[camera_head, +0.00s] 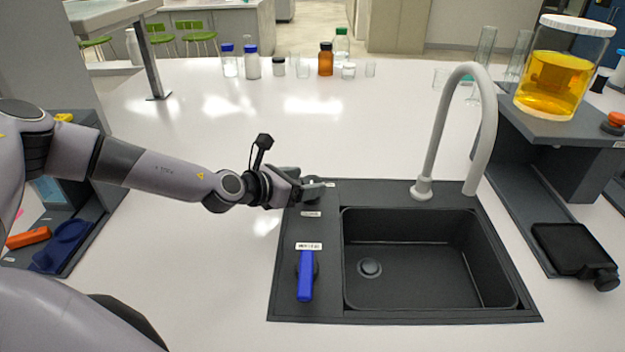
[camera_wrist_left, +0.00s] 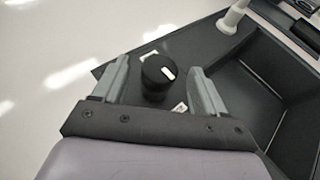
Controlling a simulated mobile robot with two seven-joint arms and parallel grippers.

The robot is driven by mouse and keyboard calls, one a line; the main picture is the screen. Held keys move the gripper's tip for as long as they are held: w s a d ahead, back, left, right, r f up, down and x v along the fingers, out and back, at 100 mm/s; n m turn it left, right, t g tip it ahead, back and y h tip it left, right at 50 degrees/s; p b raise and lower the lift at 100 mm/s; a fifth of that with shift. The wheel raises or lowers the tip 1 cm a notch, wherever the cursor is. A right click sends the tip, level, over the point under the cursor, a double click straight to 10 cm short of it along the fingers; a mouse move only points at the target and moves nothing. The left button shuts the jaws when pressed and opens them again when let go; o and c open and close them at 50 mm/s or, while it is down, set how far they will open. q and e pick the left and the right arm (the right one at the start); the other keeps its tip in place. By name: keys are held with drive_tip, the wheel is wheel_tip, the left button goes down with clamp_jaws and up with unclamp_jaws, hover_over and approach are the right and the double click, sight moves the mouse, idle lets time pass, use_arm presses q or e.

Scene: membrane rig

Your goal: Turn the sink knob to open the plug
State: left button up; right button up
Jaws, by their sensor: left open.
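The sink knob (camera_wrist_left: 154,78) is a round black knob with a white mark on top, on the dark ledge left of the basin. In the wrist view it sits between the two spread grey fingers of my left gripper (camera_wrist_left: 160,85), with a gap on each side. In the head view my left gripper (camera_head: 312,188) is at the ledge's back left corner and hides part of the knob. The sink (camera_head: 430,314) is dark grey, and its round plug (camera_head: 370,267) lies in the basin floor. My right gripper is not in view.
A white curved faucet (camera_head: 440,125) rises behind the basin. Bottles, including a brown one (camera_head: 326,60), stand at the back. A jar of yellow liquid (camera_head: 556,80) is on the right-hand stand.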

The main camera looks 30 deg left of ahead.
sight(309, 181)
use_arm(q)
drive_tip(key=shift+x, duration=1.55)
drive_tip(key=c, duration=1)
